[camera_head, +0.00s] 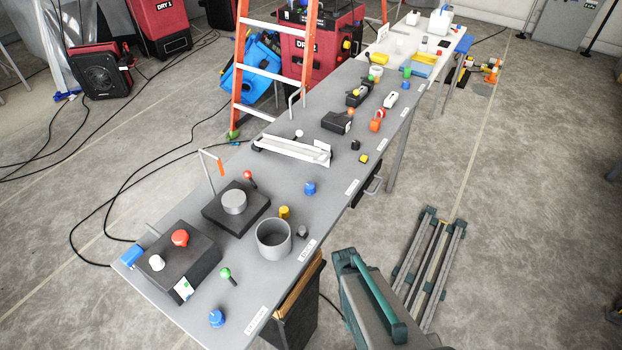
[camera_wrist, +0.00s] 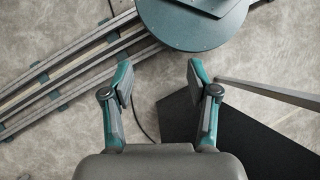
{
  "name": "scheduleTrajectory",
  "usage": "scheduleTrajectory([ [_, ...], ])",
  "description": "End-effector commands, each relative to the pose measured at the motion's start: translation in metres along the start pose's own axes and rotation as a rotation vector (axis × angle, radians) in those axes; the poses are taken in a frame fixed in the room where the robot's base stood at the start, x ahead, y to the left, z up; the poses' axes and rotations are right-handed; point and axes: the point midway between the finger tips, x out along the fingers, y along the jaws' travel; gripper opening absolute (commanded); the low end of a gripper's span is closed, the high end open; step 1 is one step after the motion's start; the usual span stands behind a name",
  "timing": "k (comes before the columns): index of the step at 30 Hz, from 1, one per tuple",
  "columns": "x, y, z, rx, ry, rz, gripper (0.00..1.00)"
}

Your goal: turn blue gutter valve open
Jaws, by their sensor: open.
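Two blue knobs stand on the long grey table in the head view: one blue knob (camera_head: 310,188) at mid-table below the white trough, and another blue knob (camera_head: 217,318) at the near end. I cannot tell which one, if either, is the gutter valve, or how it is turned. The long white trough (camera_head: 293,149), perhaps the gutter, lies across the table. My gripper (camera_wrist: 160,77) is open and empty in the wrist view, its two fingers well apart above the floor. No knob or valve shows between or near the fingers.
The grey table (camera_head: 262,183) holds a grey cup (camera_head: 273,239), a dark box with a red knob (camera_head: 180,238) and several small coloured parts. An orange ladder (camera_head: 270,73) and red dryers stand behind.

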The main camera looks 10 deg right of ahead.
Motion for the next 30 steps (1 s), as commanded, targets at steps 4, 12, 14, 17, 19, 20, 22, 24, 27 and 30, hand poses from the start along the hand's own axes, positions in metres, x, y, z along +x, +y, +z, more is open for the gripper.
scheduleTrajectory([
  [4, -0.064, 0.033, 0.006, -0.114, 0.006, 0.049, 0.59],
  [12, -0.165, 0.075, -0.001, -0.28, 0.04, 0.117, 0.59],
  [14, -0.188, 0.081, -0.005, -0.31, 0.056, 0.13, 0.59],
  [17, -0.226, 0.088, -0.013, -0.359, 0.087, 0.151, 0.59],
  [19, -0.254, 0.092, -0.018, -0.393, 0.112, 0.166, 0.59],
  [20, -0.266, 0.093, -0.019, -0.408, 0.121, 0.172, 0.59],
  [22, -0.295, 0.096, -0.024, -0.441, 0.147, 0.189, 0.59],
  [24, -0.324, 0.097, -0.029, -0.474, 0.174, 0.206, 0.59],
  [27, -0.366, 0.094, -0.041, -0.52, 0.226, 0.23, 0.59],
  [30, -0.407, 0.084, -0.059, -0.561, 0.294, 0.25, 0.59],
])
